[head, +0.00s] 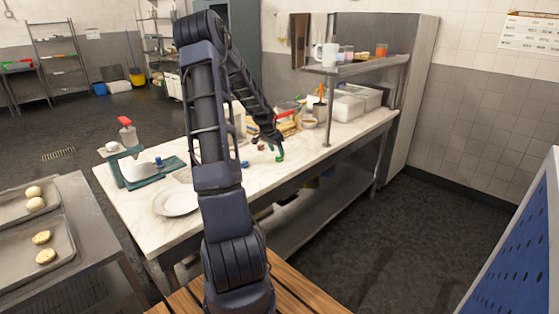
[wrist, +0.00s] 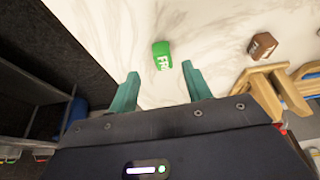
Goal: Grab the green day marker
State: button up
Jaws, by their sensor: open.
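The green day marker (wrist: 161,55) is a small green piece with white letters that seem to read "FR". It lies on the marble counter in the wrist view, a little beyond my fingertips and roughly centred between them. My gripper (wrist: 160,82) is open, with its two teal fingers apart and nothing between them. In the head view the green marker (head: 279,156) shows as a small green spot on the counter, close to my gripper (head: 270,143).
A brown marker (wrist: 262,46) and a wooden holder (wrist: 280,85) lie to the right in the wrist view. The counter's edge is close to the marker.

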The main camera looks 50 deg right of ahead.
aim_at(279, 156)
jog(key=shift+w+x, duration=0.1)
jog(key=shift+x, duration=1.2)
jog(key=shift+w+x, duration=0.15)
jog(key=shift+x, duration=1.15)
jog(key=shift+d, duration=0.15)
jog(key=c, duration=1.1)
